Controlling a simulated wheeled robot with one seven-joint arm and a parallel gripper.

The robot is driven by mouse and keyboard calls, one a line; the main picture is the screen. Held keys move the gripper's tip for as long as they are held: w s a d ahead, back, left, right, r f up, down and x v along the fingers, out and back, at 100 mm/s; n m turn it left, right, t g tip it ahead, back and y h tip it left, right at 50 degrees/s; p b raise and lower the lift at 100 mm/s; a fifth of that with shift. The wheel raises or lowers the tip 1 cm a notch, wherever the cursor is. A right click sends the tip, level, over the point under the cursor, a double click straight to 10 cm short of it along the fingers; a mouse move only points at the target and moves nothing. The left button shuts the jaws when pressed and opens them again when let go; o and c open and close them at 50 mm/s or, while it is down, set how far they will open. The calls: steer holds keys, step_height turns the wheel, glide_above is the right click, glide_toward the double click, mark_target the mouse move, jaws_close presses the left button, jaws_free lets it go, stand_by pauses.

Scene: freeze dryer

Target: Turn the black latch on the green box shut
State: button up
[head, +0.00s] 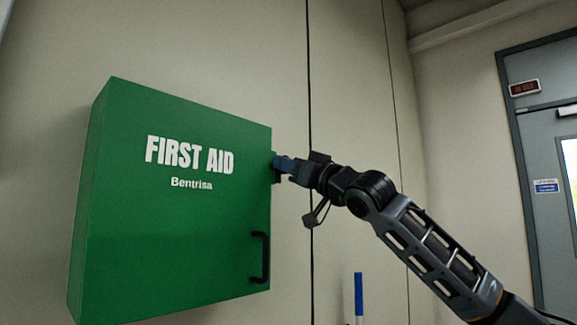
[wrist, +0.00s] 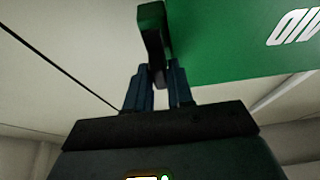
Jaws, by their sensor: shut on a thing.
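The green first aid box (head: 150,230) is mounted on the wall at the left, its door front flush in place. The black latch (head: 275,168) sits at the box's right edge, largely hidden by my gripper in the head view. In the wrist view the latch (wrist: 152,30) stands out ahead of the box's green surface (wrist: 230,40). My gripper (head: 283,164) reaches it from the right. In the wrist view its blue fingers (wrist: 158,85) are closed around the latch's near end.
A black handle (head: 260,258) is on the lower right of the box door. A blue-capped upright object (head: 359,295) stands below my arm. A grey door (head: 545,190) is at the far right. The wall between is bare.

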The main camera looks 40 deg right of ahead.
jaws_close()
steer(key=shift+m, duration=0.4)
steer(key=m+g+h+p, duration=0.2)
steer(key=m+p, duration=0.1)
steer(key=m, duration=0.4)
steer(key=m+g+h+p, duration=0.1)
steer(key=m+h+p, duration=0.1)
steer(key=m+p, duration=0.2)
steer(key=m+g+h+p, duration=0.2)
steer(key=m+h+p, duration=0.1)
steer(key=m, duration=0.7)
steer(key=shift+r+m+g+p, duration=0.1)
steer(key=shift+m+g+p, duration=0.2)
steer(key=shift+p, duration=0.45)
steer(key=o, duration=0.6)
jaws_free()
